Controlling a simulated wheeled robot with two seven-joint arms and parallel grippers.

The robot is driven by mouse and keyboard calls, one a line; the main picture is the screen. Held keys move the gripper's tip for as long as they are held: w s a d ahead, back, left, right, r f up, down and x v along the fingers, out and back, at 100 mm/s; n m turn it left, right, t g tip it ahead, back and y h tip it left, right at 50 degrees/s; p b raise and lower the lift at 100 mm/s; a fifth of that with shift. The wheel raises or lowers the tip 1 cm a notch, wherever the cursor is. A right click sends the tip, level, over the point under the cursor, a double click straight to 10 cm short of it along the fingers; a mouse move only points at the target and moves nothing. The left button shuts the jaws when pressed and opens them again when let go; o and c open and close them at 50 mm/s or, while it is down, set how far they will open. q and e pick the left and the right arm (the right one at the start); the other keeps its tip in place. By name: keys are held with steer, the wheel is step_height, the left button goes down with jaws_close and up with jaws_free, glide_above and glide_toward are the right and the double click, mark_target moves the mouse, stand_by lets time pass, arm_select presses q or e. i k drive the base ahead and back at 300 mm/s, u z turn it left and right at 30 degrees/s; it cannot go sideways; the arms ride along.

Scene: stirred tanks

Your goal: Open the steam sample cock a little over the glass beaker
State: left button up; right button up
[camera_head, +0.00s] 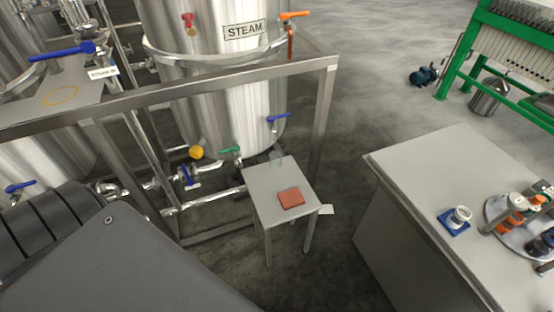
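A tank carries a label reading STEAM (244,31). Beside the label, an orange-handled cock (294,15) has a short copper-coloured spout (290,42) pointing down. Lower on the tank, a blue-handled cock (278,119) sticks out at its right side. I cannot tell for sure which one is the steam sample cock. A small clear glass beaker (276,158) seems to stand at the back edge of a small steel table (264,190), below the blue-handled cock. Its contents are too small to tell. Neither of my grippers shows in the head view.
A red-brown pad (290,198) lies on the small table. A steel frame rail (200,88) crosses in front of the tank. A red-handled valve (190,22) and a green handle (230,150) are also on it. A bench (420,165) with cups stands at right; floor between is clear.

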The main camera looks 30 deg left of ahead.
mark_target(281, 116)
steer(key=k, duration=0.65)
steer(key=u, duration=0.85)
steer(key=i, duration=1.05)
